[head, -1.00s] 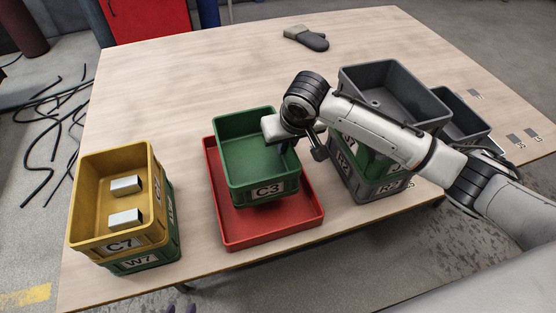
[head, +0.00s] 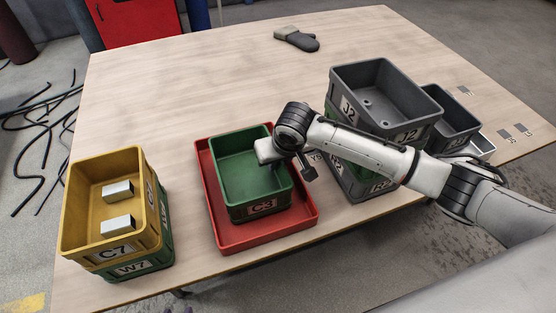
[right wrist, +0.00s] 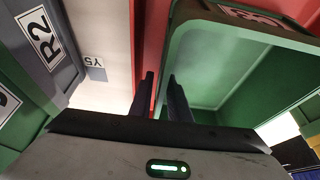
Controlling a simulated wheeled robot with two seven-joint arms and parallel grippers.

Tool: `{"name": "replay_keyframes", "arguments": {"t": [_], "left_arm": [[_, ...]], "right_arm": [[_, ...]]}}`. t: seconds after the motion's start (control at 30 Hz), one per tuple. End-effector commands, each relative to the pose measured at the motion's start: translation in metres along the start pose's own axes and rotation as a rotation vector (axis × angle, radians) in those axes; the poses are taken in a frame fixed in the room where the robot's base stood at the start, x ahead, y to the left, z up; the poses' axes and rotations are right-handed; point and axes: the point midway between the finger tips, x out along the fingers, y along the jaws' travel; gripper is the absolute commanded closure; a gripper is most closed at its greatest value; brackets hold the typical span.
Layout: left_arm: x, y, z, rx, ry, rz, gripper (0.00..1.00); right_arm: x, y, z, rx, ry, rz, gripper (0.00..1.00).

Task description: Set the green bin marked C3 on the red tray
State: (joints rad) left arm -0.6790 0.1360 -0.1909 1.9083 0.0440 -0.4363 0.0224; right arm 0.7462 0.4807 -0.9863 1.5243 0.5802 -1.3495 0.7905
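The green bin marked C3 (head: 262,208) stands upright and empty inside the red tray (head: 235,242), with red showing around it. In the right wrist view the bin (right wrist: 225,70) fills the right side, and a strip of the tray (right wrist: 156,30) shows beside it. My right gripper (head: 282,164) is at the bin's right wall. In the right wrist view its two fingers (right wrist: 160,92) straddle that wall, and a narrow red gap shows between them, so it looks slightly open. The bin's underside is hidden. My left gripper is not in view.
A yellow bin C7 (head: 83,225) with two metal blocks sits on a green bin W7 (head: 135,268) at left. Grey bins J2 (head: 400,112) and R2 (right wrist: 45,40) are stacked close to the tray's right. A glove (head: 297,40) lies at the back; the table's middle back is clear.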

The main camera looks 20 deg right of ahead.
Motion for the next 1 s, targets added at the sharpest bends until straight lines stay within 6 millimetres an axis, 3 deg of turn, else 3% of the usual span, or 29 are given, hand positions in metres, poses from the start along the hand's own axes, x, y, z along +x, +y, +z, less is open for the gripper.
{"name": "replay_keyframes", "arguments": {"t": [0.43,0.8,1.0], "left_arm": [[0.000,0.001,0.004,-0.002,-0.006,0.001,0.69],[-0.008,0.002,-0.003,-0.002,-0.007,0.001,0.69],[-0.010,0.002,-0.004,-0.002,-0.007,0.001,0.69]], "right_arm": [[-0.008,0.001,-0.004,-0.002,0.004,0.001,0.76],[-0.084,0.000,-0.004,-0.001,0.004,-0.001,0.76],[-0.115,-0.001,-0.003,0.000,0.001,-0.001,0.76]]}}
